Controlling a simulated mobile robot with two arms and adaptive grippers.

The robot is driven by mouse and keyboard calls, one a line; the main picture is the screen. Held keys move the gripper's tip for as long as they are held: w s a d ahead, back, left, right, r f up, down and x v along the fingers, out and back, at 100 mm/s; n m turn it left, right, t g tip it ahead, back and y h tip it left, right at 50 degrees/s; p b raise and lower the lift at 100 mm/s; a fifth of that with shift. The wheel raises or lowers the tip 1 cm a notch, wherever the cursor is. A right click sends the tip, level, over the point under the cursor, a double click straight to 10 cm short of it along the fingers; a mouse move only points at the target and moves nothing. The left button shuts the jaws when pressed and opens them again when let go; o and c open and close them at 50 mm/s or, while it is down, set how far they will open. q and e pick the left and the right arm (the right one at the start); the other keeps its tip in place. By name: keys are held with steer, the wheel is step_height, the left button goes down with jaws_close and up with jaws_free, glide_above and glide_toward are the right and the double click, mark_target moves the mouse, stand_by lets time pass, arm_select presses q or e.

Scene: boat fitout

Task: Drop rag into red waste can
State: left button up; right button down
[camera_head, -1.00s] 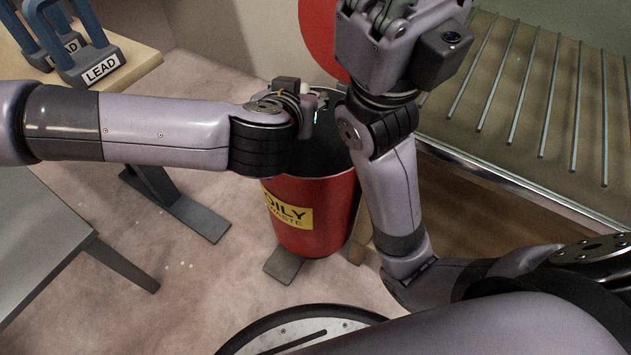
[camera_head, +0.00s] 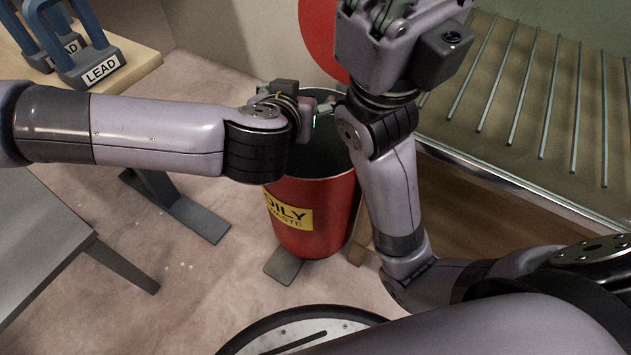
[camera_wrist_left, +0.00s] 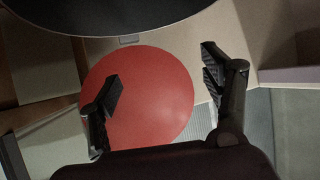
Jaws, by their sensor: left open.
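The red waste can (camera_head: 313,215), with a yellow "OILY WASTE" label (camera_head: 288,212), stands upright on the floor at the middle of the head view. Its dark mouth is open and partly covered by my arms. My left gripper (camera_head: 332,106) is over the can's mouth. In the left wrist view its two fingers (camera_wrist_left: 163,80) are apart with nothing held between them. A red disc (camera_wrist_left: 150,85) shows beyond them. I see no rag in any view; the can's bottom is hidden. My right gripper is cut off by the top edge of the head view; its fingers do not show.
A slatted rack (camera_head: 530,100) with a metal front edge is at the right. A table with blue-handled blocks marked LEAD (camera_head: 90,70) is at the upper left. A grey table (camera_head: 40,245) is at the lower left. A red disc (camera_head: 322,40) stands behind the can.

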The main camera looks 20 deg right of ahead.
arm_select(q)
steer(key=v, duration=1)
steer(key=shift+s+a, duration=0.2)
steer(key=shift+s, duration=0.1)
steer(key=shift+r, duration=0.1)
